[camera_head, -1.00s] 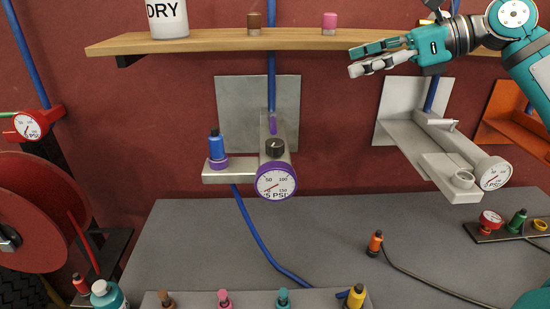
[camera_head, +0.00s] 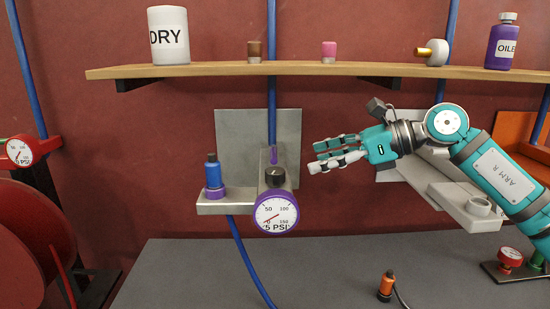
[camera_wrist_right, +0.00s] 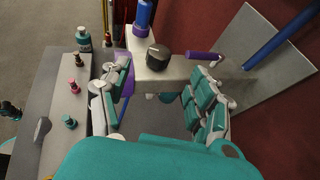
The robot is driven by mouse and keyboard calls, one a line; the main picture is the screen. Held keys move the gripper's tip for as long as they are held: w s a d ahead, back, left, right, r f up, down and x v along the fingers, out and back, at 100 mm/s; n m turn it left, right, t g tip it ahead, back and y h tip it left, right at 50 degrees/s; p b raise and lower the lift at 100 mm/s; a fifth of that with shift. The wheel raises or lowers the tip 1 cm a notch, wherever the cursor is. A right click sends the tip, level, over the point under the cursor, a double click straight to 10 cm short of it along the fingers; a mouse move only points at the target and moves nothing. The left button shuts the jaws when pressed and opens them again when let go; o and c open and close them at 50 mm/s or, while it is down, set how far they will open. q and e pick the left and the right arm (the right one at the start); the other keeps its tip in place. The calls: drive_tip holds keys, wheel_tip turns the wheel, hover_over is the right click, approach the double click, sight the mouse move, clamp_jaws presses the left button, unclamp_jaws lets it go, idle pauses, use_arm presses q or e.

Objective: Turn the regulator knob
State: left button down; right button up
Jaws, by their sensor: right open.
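The black regulator knob (camera_head: 275,176) sits on top of the grey bracket unit, just above a purple-rimmed pressure gauge (camera_head: 276,212) whose dial faces me. In the right wrist view the knob (camera_wrist_right: 158,56) shows ahead of the fingers, roughly midway between them and beyond their tips. My right gripper (camera_head: 313,156) is open and empty, to the right of the knob and slightly higher, with its fingers pointing left. It also shows open in the right wrist view (camera_wrist_right: 163,75). My left gripper is in neither current view.
A blue fitting with a purple base (camera_head: 213,176) stands left of the knob. A purple lever (camera_wrist_right: 204,56) sticks out beside it. A wooden shelf (camera_head: 300,69) with cups and bottles runs above. A second, white bracket (camera_head: 455,190) lies behind my right arm.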

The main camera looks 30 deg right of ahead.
sight(279, 171)
drive_tip(key=p+x, duration=0.4)
drive_tip(key=x, duration=0.5)
drive_tip(key=shift+w+a+f, duration=0.1)
drive_tip(key=shift+w+a, duration=0.15)
drive_tip(key=shift+w+a+f, duration=0.3)
drive_tip(key=shift+w+a, duration=0.05)
drive_tip(key=c, duration=1.2)
drive_tip(key=shift+d, duration=0.1)
